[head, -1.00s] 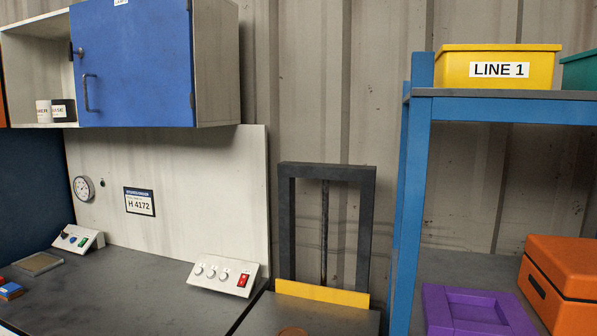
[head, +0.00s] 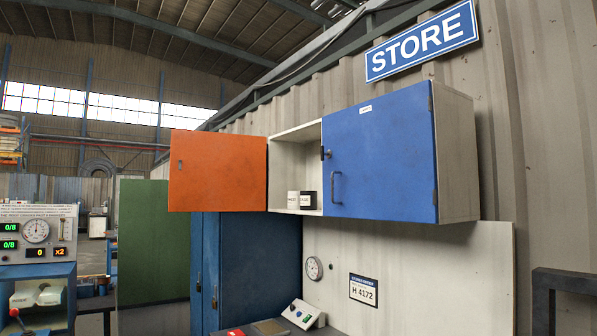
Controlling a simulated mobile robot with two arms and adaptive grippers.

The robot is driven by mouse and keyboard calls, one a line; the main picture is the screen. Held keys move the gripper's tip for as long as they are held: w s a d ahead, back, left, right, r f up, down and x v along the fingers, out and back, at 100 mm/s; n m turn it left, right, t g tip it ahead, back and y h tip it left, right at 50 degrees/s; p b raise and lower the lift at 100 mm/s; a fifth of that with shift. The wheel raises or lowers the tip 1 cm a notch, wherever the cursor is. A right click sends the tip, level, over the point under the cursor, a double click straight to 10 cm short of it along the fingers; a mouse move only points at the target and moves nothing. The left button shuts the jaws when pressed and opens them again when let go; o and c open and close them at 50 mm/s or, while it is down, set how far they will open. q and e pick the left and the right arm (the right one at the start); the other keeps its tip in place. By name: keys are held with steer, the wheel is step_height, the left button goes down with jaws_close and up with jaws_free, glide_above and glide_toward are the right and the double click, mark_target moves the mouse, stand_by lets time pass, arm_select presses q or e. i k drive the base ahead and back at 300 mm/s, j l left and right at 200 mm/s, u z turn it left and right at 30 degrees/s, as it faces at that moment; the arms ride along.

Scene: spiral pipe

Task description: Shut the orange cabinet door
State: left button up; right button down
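The orange cabinet door (head: 218,172) is at the left of the wall cabinet (head: 457,150) in the head view. It stands wide open, swung out to the left, so the white left compartment (head: 285,160) shows. A small white box (head: 293,200) and a black box (head: 308,200) with a white label sit on the compartment floor. The blue door (head: 378,152) covers the right part of the cabinet and looks shut. It has a bar handle and a dark latch at its left edge. Neither of my grippers is in view.
A tall blue cabinet (head: 246,265) and a green panel (head: 152,240) stand below and behind the orange door. A workbench with a control box (head: 302,314) is under the wall cabinet. A dark frame (head: 565,285) stands at right. A counter console (head: 38,235) is at far left.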

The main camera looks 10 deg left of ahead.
mark_target(219, 172)
steer(key=i+j, duration=0.5)
steer(key=j, duration=0.25)
steer(key=i+j, duration=0.45)
steer(key=j, duration=0.3)
steer(key=i+j+z, duration=0.1)
steer(key=i+j, duration=0.4)
steer(key=j, duration=0.25)
steer(key=i+j, duration=0.2)
steer(key=j, duration=0.2)
